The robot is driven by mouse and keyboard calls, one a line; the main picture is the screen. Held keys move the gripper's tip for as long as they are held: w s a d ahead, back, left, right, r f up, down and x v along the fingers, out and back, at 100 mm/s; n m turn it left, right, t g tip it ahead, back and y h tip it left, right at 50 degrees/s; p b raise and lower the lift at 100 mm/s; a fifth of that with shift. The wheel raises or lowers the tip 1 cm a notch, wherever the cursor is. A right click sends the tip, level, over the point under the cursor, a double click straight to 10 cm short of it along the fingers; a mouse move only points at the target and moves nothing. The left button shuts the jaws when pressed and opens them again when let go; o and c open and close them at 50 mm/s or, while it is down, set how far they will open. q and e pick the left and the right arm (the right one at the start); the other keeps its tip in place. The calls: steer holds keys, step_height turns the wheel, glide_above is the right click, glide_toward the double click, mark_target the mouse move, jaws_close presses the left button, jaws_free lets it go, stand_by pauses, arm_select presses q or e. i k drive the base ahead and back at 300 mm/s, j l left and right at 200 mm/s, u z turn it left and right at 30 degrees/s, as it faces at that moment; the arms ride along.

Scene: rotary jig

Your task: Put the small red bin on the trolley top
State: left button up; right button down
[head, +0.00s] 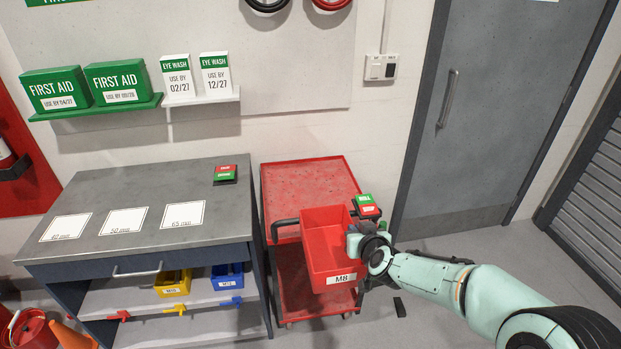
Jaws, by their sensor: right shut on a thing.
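The small red bin (335,259), labelled M8, is upright and looks empty. My right gripper (356,238) is shut on the bin's right side wall; its fingertips are partly hidden. My left gripper is not in view.
A grey bench (150,185) with three white label cards stands to the left. A yellow bin (173,284) and a blue bin (227,277) sit on its shelf. A red-and-green box (367,206) is close by my right gripper. A grey door (490,110) is behind.

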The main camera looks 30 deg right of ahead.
mark_target(308, 204)
steer(key=i+l, duration=0.2)
steer(key=i, duration=0.2)
steer(key=i+l, duration=0.2)
steer(key=i, duration=0.25)
steer(key=i+l, duration=0.2)
steer(key=i, duration=0.2)
